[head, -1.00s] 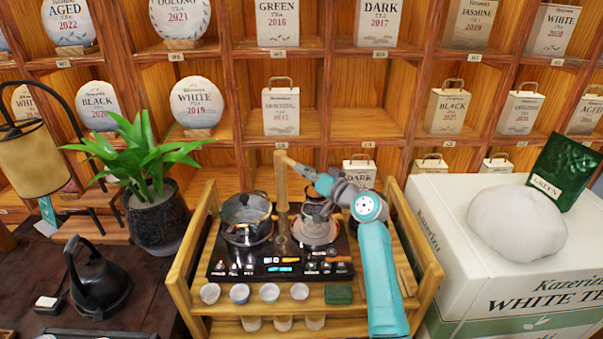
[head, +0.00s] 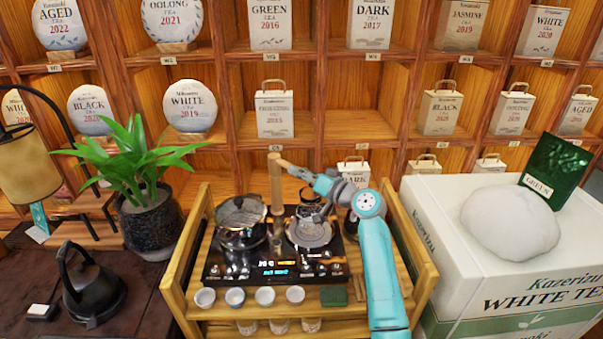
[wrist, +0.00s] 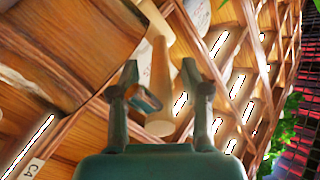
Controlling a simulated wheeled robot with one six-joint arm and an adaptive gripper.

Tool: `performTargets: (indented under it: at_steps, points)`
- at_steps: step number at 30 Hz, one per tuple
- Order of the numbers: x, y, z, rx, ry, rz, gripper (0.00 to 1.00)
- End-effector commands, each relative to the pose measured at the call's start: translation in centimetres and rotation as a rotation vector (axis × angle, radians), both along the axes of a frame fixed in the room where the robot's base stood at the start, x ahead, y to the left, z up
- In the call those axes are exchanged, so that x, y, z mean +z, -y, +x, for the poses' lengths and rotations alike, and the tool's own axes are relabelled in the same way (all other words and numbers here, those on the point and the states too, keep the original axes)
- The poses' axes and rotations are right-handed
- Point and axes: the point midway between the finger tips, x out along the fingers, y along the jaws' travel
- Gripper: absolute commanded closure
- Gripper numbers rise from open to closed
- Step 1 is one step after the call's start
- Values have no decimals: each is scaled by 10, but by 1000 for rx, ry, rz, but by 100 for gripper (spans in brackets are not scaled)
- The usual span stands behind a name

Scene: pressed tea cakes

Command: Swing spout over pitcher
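A bamboo post (head: 276,190) stands behind the stove on the wooden cart. A slanted wooden spout (head: 294,166) runs from its top to the right, towards my gripper (head: 322,184). In the wrist view my gripper (wrist: 159,72) has its two fingers apart. A pale wooden cylinder (wrist: 161,75) shows between them, with gaps on both sides; I cannot tell whether it is touched. A lidded glass pot (head: 241,216) stands on the left burner.
Several small cups (head: 235,297) and a green block (head: 334,296) line the cart's front. A potted plant (head: 150,220) and black kettle (head: 92,287) stand left. A white box (head: 500,280) with a pale round bundle (head: 510,222) is right. Tea shelves fill the back.

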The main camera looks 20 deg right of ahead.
Motion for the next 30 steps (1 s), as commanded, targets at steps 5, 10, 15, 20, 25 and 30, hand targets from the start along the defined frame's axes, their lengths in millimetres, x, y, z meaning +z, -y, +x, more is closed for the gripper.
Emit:
performTargets:
  at_steps: [5, 10, 15, 20, 25, 30]
  points:
    - [1, 0, 0, -1, 1, 0, 54]
    - [1, 5, -8, -1, 2, 0, 54]
    - [0, 18, -34, -2, 2, 1, 54]
    - [-1, 33, -63, -4, 0, 0, 54]
    - [0, 46, -88, -3, 1, 1, 54]
    - [0, 53, -103, -1, 0, 0, 54]
